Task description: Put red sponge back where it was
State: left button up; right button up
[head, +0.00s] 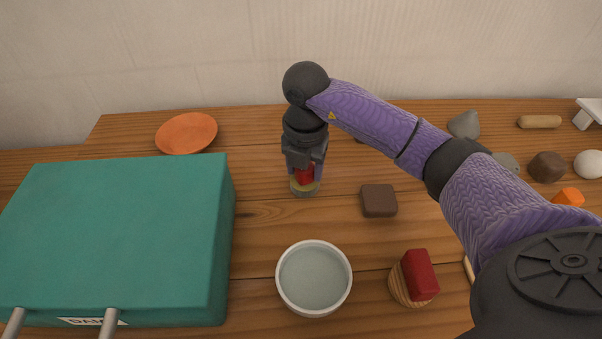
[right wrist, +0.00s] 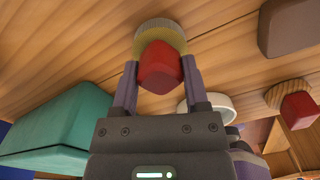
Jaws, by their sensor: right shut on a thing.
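My right gripper (head: 304,176) is shut on a small red block (head: 304,175), at the back middle of the table. The held block also shows between the fingers in the right wrist view (right wrist: 161,66). A round yellowish disc with a pale rim (head: 304,190) is directly under or behind it; I cannot tell whether they touch. A second red block (head: 420,272) sits tilted on a round wooden piece (head: 398,288) at the front right, also in the wrist view (right wrist: 299,111). I cannot tell by look which red block is the sponge. My left gripper is not in view.
A large teal box (head: 120,235) fills the left. An orange plate (head: 186,133) lies behind it. A white-rimmed bowl (head: 314,305) stands in front, and a brown square block (head: 378,201) to the right. A grey cone (head: 464,125), brown lump (head: 547,167) and white ball (head: 588,164) stand at right.

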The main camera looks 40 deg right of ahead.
jog(key=shift+f, duration=0.4)
jog(key=o, duration=0.8)
jog(key=shift+o, duration=1.4)
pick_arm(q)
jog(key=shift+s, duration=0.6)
pick_arm(e)
jog(key=shift+o, duration=0.2)
pick_arm(q)
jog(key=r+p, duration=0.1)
jog(key=p, duration=0.1)
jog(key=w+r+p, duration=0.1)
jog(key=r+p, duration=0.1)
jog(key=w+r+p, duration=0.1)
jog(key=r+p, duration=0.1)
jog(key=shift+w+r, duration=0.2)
pick_arm(e)
notch_tip(320, 180, up, 12)
jog(key=shift+r, duration=0.2)
